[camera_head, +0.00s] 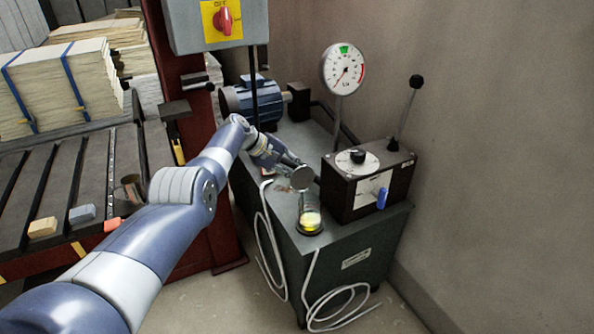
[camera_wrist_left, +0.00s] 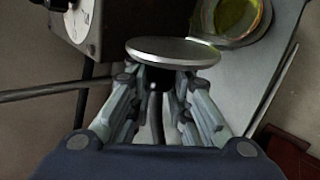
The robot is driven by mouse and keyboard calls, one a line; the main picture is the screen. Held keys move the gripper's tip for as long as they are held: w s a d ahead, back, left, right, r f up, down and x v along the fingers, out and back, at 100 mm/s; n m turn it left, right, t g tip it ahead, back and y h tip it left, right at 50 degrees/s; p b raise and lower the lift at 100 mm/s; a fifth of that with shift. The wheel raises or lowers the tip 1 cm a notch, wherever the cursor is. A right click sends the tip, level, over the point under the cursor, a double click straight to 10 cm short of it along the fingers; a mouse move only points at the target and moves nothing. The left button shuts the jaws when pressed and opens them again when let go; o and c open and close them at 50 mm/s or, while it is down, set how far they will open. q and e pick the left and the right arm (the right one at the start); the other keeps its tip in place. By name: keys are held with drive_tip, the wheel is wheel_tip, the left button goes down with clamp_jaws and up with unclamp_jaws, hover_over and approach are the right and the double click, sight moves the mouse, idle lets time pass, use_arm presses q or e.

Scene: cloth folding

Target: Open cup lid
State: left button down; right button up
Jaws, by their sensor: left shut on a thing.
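A small glass cup (camera_head: 310,221) with yellow liquid stands on the dark green cabinet top near its front edge. Its round grey metal lid (camera_head: 301,178) is off the cup's mouth, tilted up above and behind it. My left gripper (camera_head: 291,168) reaches in from the left and is shut on the lid. In the left wrist view, the lid (camera_wrist_left: 173,51) lies across my fingertips (camera_wrist_left: 160,75), and the open cup (camera_wrist_left: 238,16) shows beyond it with yellow inside. I cannot tell whether the lid is still joined to the cup. My right gripper is not in view.
A black control box (camera_head: 368,182) with a dial and lever stands right of the cup. A pressure gauge (camera_head: 344,69) and a blue motor (camera_head: 250,103) are behind. White cables (camera_head: 270,245) hang down the cabinet's front.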

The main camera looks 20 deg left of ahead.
use_arm(q)
drive_tip(key=c, duration=1.7)
unclamp_jaws()
drive_tip(key=shift+a+r, duration=0.15)
drive_tip(key=shift+a, duration=0.3)
drive_tip(key=shift+o, duration=0.9)
drive_tip(key=shift+s+a, duration=0.1)
drive_tip(key=v, duration=1.2)
